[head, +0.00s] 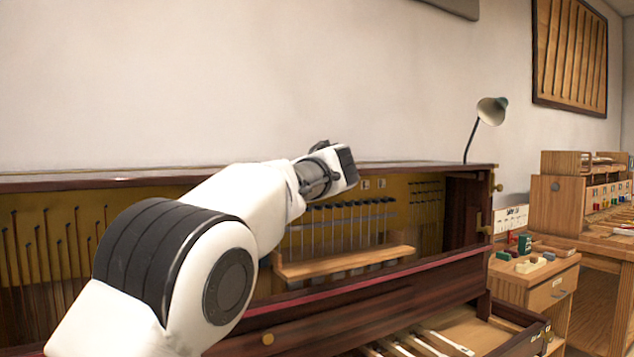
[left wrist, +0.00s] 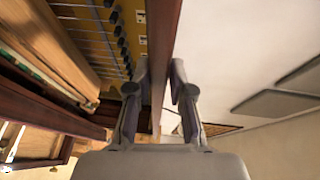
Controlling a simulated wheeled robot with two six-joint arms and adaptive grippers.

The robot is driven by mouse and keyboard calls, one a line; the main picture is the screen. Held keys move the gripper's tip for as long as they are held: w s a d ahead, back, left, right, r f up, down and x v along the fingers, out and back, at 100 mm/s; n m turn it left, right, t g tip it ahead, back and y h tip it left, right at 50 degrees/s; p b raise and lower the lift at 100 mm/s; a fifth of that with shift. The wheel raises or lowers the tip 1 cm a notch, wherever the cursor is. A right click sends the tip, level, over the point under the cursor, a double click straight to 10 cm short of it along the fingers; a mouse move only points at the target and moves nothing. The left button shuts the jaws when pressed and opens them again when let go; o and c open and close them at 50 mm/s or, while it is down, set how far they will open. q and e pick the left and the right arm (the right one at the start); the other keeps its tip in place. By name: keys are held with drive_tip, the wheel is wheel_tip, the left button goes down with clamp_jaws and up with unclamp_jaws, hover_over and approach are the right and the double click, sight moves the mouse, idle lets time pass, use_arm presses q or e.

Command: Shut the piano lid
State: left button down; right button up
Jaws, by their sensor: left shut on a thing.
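The piano (head: 455,215) stands against the wall with its front open, so its pins and hammers show. A thin dark red-brown board, which looks like the piano lid (head: 120,180), runs along its top. My left gripper (head: 340,163) reaches up to this board's front edge from the left. In the left wrist view, the gripper (left wrist: 160,85) has one finger on each side of the board (left wrist: 162,40) and is closed on it. My arm hides part of the piano's middle. My right gripper is in neither view.
A pale wooden rail (head: 345,262) and a dark board with a red strip (head: 400,283) lie below the gripper. A desk lamp (head: 491,110) stands at the piano's right end. A wooden cabinet (head: 545,285) with small items is further right.

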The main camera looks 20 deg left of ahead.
use_arm(q)
drive_tip(key=shift+w+f, duration=0.1)
drive_tip(key=shift+f, duration=0.35)
drive_tip(key=c, duration=1.1)
unclamp_jaws()
drive_tip(key=shift+a, duration=0.15)
drive_tip(key=v, duration=1.2)
